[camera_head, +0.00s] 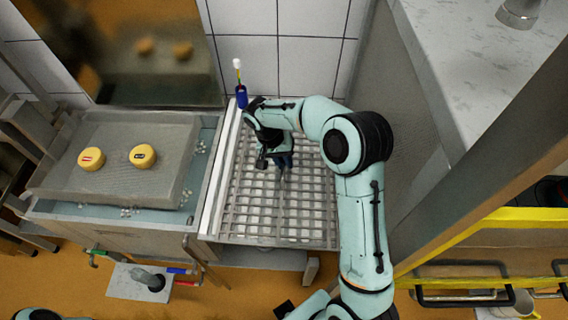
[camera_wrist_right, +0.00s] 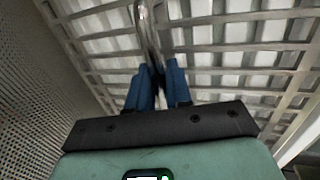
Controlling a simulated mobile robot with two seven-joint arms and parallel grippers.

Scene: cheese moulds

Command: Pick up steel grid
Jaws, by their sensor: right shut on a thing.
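The steel grid (camera_head: 262,238) is a wide lattice of grey bars lying flat over white blocks on the drain table, right of the vat. My right gripper (camera_head: 283,163) points down over the grid's upper middle, and its arm hides part of it. In the right wrist view, the blue fingers of my right gripper (camera_wrist_right: 157,72) are closed on a shiny upright metal piece, which appears to be a handle of the steel grid (camera_wrist_right: 228,18). The exact contact is partly hidden between the fingers. My left gripper is out of view.
A vat with a grey tray (camera_head: 62,183) stands to the left; two yellow cheeses (camera_head: 143,155) (camera_head: 91,159) lie on it. A blue brush holder (camera_head: 241,96) stands at the table's back corner. A tiled wall is behind, a grey panel to the right.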

